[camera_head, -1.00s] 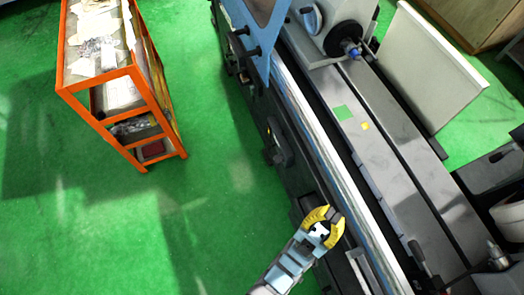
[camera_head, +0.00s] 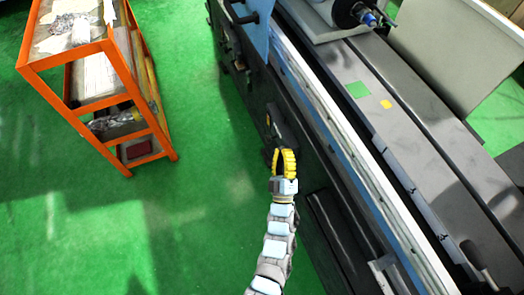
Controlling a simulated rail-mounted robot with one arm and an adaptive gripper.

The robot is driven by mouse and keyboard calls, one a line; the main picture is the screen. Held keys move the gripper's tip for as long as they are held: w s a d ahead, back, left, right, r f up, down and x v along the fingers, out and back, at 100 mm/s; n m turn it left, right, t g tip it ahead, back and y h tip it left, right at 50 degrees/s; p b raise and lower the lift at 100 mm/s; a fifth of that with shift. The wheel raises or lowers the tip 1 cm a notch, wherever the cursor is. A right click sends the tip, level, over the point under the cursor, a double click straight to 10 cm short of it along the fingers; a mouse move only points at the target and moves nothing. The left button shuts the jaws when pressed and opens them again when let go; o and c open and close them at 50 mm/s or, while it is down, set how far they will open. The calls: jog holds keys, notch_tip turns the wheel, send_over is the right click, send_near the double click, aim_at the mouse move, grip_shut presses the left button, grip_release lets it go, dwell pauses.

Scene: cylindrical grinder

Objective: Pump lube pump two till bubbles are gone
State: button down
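The cylindrical grinder (camera_head: 375,140) runs diagonally across the right half. A dark protruding unit (camera_head: 283,128) sits on its front side; I cannot tell whether it is lube pump two. No bubbles can be made out. My gripper (camera_head: 284,152), with yellow fingers, is at the lower end of this unit and overlaps it in the picture. I cannot tell whether they touch.
An orange shelf rack (camera_head: 120,90) with papers and boxes stands at the upper left. Open green floor (camera_head: 190,210) lies between it and the grinder. A pale panel (camera_head: 450,50) stands behind the grinder's bed.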

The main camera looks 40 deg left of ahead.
aim_at(268, 139)
jog(key=w+a+f+n+g+b, duration=0.1)
jog(key=a+f+b, duration=0.3)
jog(key=f, duration=0.6)
jog(key=a+f+n+g+h+b, duration=0.1)
jog(key=a+f+n+g+b, duration=0.2)
jog(key=f, duration=0.7)
jog(key=w+a+f+n+g+b, duration=0.1)
jog(key=a+f+n+g+b, duration=0.1)
jog(key=a+f+n+b, duration=0.2)
jog(key=a+f+b, duration=0.3)
jog(key=f+b, duration=0.1)
jog(key=f, duration=0.3)
jog(key=shift+w+g+h+b, duration=0.3)
jog(key=shift+w+h, duration=0.05)
jog(key=shift+h, duration=0.05)
jog(key=shift+a, duration=0.15)
jog(key=w+a+b, duration=0.4)
jog(key=w+a, duration=0.1)
jog(key=w, duration=0.5)
jog(key=shift+a+b, duration=0.3)
jog(key=shift+b, duration=0.1)
jog(key=shift+w, duration=0.1)
